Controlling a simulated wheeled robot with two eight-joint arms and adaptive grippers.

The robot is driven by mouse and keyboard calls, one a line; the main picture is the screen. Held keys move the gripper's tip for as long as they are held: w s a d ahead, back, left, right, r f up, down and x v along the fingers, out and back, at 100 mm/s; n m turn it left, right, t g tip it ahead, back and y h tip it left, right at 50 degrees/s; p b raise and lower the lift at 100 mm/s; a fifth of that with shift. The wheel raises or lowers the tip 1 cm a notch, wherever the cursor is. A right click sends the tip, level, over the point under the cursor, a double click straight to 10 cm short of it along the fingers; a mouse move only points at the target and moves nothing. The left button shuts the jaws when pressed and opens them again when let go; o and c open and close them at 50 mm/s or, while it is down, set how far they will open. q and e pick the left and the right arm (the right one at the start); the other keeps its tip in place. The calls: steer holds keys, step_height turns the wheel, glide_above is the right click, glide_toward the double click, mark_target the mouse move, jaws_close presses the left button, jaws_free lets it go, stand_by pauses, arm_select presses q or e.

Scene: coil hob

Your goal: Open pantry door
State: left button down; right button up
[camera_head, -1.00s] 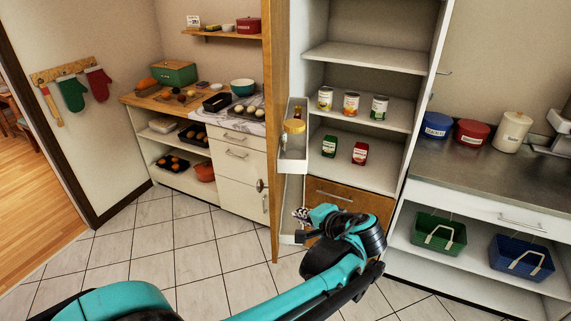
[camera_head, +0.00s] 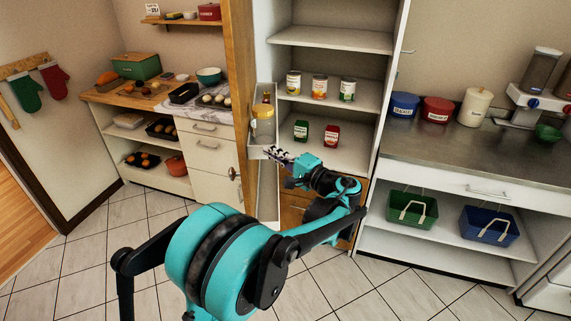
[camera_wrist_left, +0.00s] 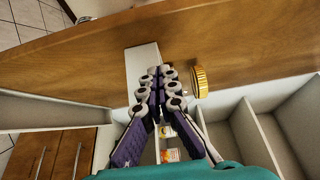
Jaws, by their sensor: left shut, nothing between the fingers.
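The wooden pantry door (camera_head: 238,70) stands open, swung out to the left of the white pantry shelves (camera_head: 332,38). White racks (camera_head: 252,150) are fixed to its inner side, and one holds a jar with a yellow lid (camera_head: 262,112). My left gripper (camera_head: 268,152) is shut and empty, pointing at the door's inner side beside the rack. My right gripper is not in view.
Cans (camera_head: 319,87) and small boxes (camera_head: 332,136) stand on the pantry shelves. A counter (camera_head: 450,158) with canisters and baskets below is at right. Drawers (camera_head: 205,150) stand left of the door. Tiled floor (camera_head: 90,260) is clear at lower left.

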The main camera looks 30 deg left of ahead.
mark_target(246, 147)
arm_select(q)
steer(key=a, duration=0.1)
steer(key=s+a, duration=0.1)
steer(key=a+b, duration=0.1)
steer(key=a, duration=0.1)
steer(key=shift+s, duration=0.4)
steer(key=shift+a+r, duration=0.1)
steer(key=shift+s+a, duration=0.2)
steer(key=shift+a, duration=0.05)
steer(key=s+a+m+t, duration=0.1)
steer(key=s+a, duration=0.2)
steer(key=a, duration=0.6)
steer(key=s+a+m+t+h+p, duration=0.1)
steer(key=s+a, duration=0.2)
steer(key=a, duration=0.7)
steer(key=s+a+m+t+h, duration=0.1)
steer(key=s+a+t, duration=0.1)
steer(key=a, duration=0.8)
steer(key=shift+s+a, duration=0.2)
steer(key=shift+s, duration=0.55)
